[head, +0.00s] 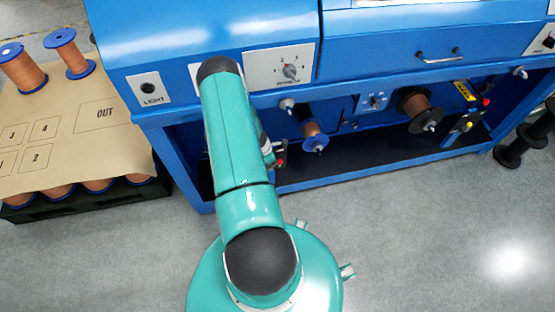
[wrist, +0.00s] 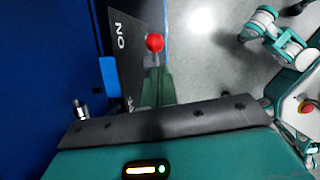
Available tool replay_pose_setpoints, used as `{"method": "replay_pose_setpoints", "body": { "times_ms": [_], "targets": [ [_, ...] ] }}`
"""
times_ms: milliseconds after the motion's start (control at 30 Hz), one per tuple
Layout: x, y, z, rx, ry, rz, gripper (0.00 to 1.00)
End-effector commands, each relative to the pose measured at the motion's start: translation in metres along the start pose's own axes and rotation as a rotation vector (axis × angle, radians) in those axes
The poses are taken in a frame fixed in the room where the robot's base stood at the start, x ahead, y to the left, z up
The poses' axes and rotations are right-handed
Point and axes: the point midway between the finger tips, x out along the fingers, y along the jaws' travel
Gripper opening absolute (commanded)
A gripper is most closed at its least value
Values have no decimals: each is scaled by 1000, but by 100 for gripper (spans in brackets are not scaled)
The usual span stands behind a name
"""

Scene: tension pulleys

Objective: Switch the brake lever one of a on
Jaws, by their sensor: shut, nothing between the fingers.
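A brake lever with a red ball knob (wrist: 155,42) shows in the wrist view, beside a dark plate (wrist: 122,48) lettered "ON". My gripper (wrist: 156,75) is shut and empty, its green fingers just below the knob in the picture. I cannot tell whether they touch the lever. In the head view my teal arm hides most of this spot, and a small red part (head: 281,162) shows at the arm's right edge. Another lever with a red knob (head: 486,101) is at a yellow plate (head: 465,91) farther right.
The blue machine (head: 220,25) has a dial panel (head: 280,68) above and copper spools (head: 311,131) in its open lower bay. A second spool (head: 416,106) hangs farther right. A spool pallet (head: 75,130) stands left. The grey floor (head: 420,240) in front is clear.

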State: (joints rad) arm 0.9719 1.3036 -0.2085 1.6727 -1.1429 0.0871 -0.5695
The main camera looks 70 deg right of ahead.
Motion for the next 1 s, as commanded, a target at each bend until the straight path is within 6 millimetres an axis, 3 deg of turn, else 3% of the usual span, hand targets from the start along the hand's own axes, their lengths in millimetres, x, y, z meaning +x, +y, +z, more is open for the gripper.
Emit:
{"method": "replay_pose_setpoints", "body": {
  "times_ms": [500,700,1000],
  "targets": [
    [-86,2,13,1,0,2,0],
    [-100,0,16,0,0,0,0],
    [-101,-1,17,-1,0,0,0]
  ]
}}
